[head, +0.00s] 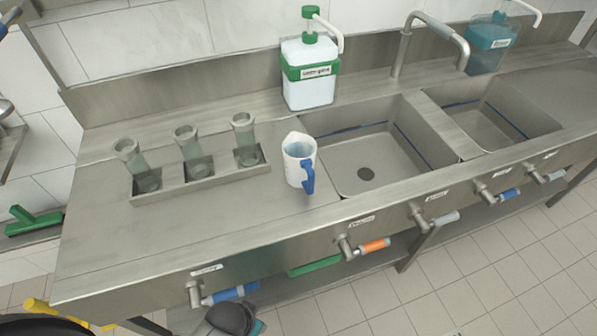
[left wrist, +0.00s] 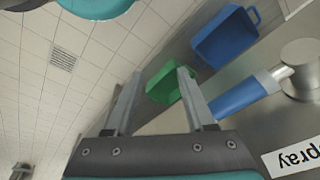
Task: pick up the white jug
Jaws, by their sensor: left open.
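The white jug (head: 299,160) stands upright on the steel counter, just left of the first sink basin. It has a blue handle on its front right side and looks open at the top. My left gripper (left wrist: 160,70) is open and empty in the left wrist view, its two fingers spread apart. It is near the counter's front, by a blue-handled tap (left wrist: 248,92), with the floor and bins beyond its fingers. The jug does not show in the left wrist view. My right gripper is not in view.
A rack (head: 205,185) with several clear containers stands left of the jug. A white-and-green pump bottle (head: 308,85) is behind it. Several taps line the front edge. The left wrist view shows a green bin (left wrist: 163,86) and a blue bin (left wrist: 226,38). The front-left counter is clear.

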